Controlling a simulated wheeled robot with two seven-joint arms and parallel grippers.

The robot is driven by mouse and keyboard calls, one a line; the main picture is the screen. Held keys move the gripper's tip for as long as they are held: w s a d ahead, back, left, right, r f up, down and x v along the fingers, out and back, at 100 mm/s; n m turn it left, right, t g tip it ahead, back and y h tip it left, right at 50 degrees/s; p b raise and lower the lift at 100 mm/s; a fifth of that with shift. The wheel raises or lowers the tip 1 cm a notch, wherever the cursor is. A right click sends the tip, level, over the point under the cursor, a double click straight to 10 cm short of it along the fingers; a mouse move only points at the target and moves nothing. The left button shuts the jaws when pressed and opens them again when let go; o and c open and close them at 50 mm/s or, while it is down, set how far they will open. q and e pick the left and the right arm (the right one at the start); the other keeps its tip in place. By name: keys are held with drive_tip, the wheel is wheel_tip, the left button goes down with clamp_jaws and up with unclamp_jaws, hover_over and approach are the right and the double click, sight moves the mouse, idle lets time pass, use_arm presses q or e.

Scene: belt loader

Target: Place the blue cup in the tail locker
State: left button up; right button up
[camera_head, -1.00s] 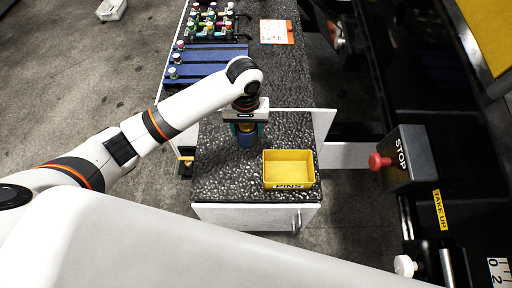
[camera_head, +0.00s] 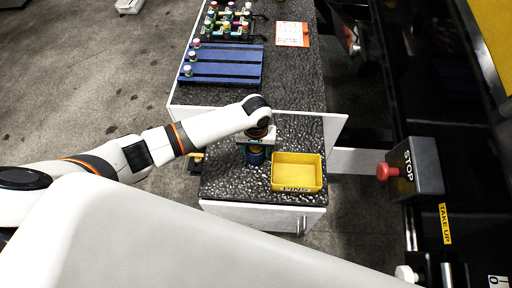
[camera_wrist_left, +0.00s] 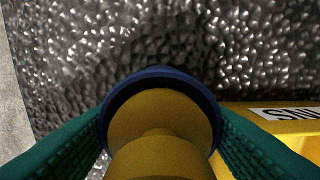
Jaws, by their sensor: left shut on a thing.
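My left gripper (camera_head: 257,150) is shut on the blue cup (camera_head: 256,157) over the near end of the dark speckled counter, just left of the yellow bin. In the left wrist view the blue cup (camera_wrist_left: 160,76) shows as a round blue rim between the two green finger pads (camera_wrist_left: 160,130). Yellow rounded shapes fill its inside. I cannot tell whether the cup touches the counter. The white locker front (camera_head: 265,216) with a metal handle is under the counter's near end; its inside is hidden. My right gripper is not in view.
The yellow bin (camera_head: 297,189) labelled PINS stands close to the cup's right. A white panel (camera_head: 337,128) juts out from the counter's right side. Blue rails (camera_head: 222,68) and a rack of coloured bottles are farther back. A red stop button (camera_head: 384,172) is at right.

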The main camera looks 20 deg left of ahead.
use_arm(q)
drive_tip(key=shift+f, duration=0.1)
drive_tip(key=o, duration=0.8)
drive_tip(key=shift+o, duration=0.2)
wheel_tip(320, 180, up, 12)
drive_tip(key=shift+r+b, duration=0.2)
drive_tip(key=shift+b, duration=0.3)
drive_tip(key=shift+f, duration=0.1)
